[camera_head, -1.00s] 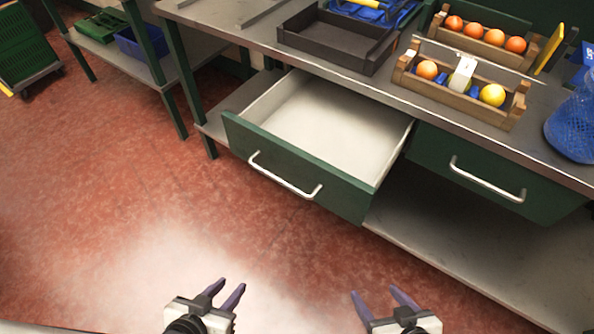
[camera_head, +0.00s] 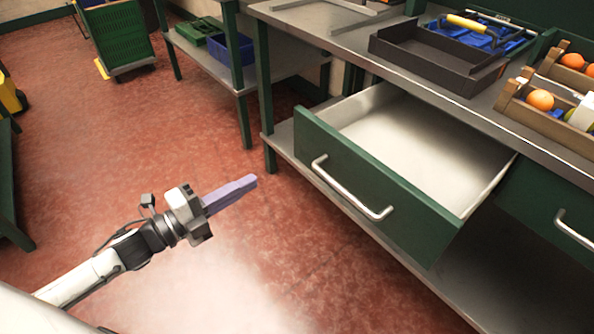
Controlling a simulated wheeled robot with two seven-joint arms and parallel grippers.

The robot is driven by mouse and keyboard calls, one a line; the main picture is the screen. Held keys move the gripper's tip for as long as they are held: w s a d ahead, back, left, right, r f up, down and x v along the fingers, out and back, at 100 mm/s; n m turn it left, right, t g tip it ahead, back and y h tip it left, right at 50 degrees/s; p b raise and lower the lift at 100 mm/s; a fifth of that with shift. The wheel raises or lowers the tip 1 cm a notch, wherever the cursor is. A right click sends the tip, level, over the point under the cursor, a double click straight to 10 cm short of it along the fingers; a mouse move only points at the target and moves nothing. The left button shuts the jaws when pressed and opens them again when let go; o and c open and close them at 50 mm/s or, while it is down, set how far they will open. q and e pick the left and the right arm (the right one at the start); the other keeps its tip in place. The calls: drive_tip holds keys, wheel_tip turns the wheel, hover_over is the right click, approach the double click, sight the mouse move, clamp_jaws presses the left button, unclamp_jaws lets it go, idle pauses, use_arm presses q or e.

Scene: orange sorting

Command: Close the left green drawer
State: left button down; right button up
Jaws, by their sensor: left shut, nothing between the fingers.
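The left green drawer (camera_head: 372,190) is pulled out from under the metal workbench, and its pale inside is empty. Its silver bar handle (camera_head: 350,190) runs across the green front. My left gripper (camera_head: 252,181) is shut and empty, its purple fingers together and pointing right toward the drawer front. It is apart from the drawer, left of the handle in the picture. My right gripper is out of the picture. Part of a second green drawer (camera_head: 548,205), with its own handle, shows at the right edge and looks closed.
A black tray (camera_head: 437,62), a blue toolbox (camera_head: 485,36) and wooden crates with oranges (camera_head: 541,100) stand on the workbench (camera_head: 330,40). A lower shelf (camera_head: 288,140) lies below the drawer. The red floor (camera_head: 120,160) in front is clear. A green crate (camera_head: 122,38) stands at the back left.

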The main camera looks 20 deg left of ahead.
use_arm(q)
approach(307, 148)
drive_tip(key=shift+m+h, duration=0.4)
drive_tip(key=x, duration=0.6)
drive_tip(key=shift+w+f, duration=0.2)
drive_tip(key=shift+w, duration=0.1)
